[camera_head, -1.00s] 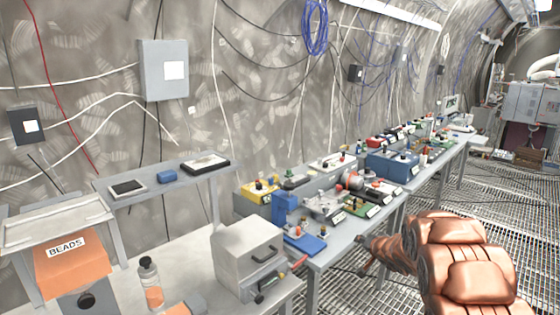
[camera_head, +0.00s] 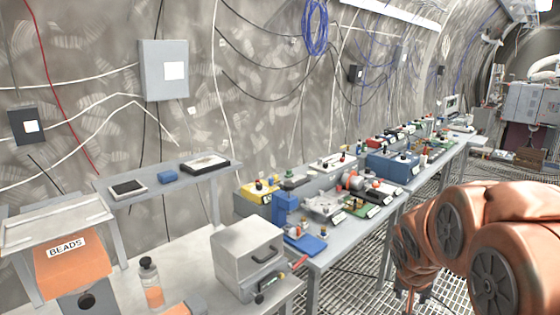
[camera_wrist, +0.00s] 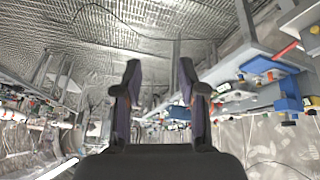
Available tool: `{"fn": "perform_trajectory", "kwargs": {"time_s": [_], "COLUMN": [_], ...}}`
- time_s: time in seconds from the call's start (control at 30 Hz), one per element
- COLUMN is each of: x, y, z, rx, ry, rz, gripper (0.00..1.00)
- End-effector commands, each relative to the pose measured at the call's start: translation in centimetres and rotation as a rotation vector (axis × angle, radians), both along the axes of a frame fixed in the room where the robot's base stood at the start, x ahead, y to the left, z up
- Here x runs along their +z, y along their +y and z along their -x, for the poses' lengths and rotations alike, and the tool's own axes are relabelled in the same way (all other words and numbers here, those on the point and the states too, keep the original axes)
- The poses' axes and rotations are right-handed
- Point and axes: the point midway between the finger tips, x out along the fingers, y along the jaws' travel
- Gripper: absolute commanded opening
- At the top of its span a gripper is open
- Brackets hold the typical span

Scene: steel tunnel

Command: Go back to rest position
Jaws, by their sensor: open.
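My gripper shows in the wrist view (camera_wrist: 160,95), with its two dark fingers apart and nothing between them. The wrist view looks past the fingers at the metal grating floor and table legs, with the tunnel appearing upside down. In the head view my orange-brown arm is folded at the lower right, over the floor in front of the long bench (camera_head: 345,245). The gripper itself is not clearly visible in the head view.
A grey box with a handle (camera_head: 248,258), an orange BEADS dispenser (camera_head: 68,262) and a bottle (camera_head: 150,283) stand at the left. Several devices, including a blue box (camera_head: 392,164), crowd the bench. Grating floor (camera_head: 365,290) lies beside it.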

Motion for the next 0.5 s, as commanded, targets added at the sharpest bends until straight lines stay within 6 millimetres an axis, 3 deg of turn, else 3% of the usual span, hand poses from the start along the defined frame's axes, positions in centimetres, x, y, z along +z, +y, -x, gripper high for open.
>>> {"fn": "perform_trajectory", "kwargs": {"time_s": [0.5], "x": [0.1], "y": [8.3], "z": [21.6], "rx": [0.249], "ry": [0.436], "rz": [-0.135], "gripper": [0.41]}}
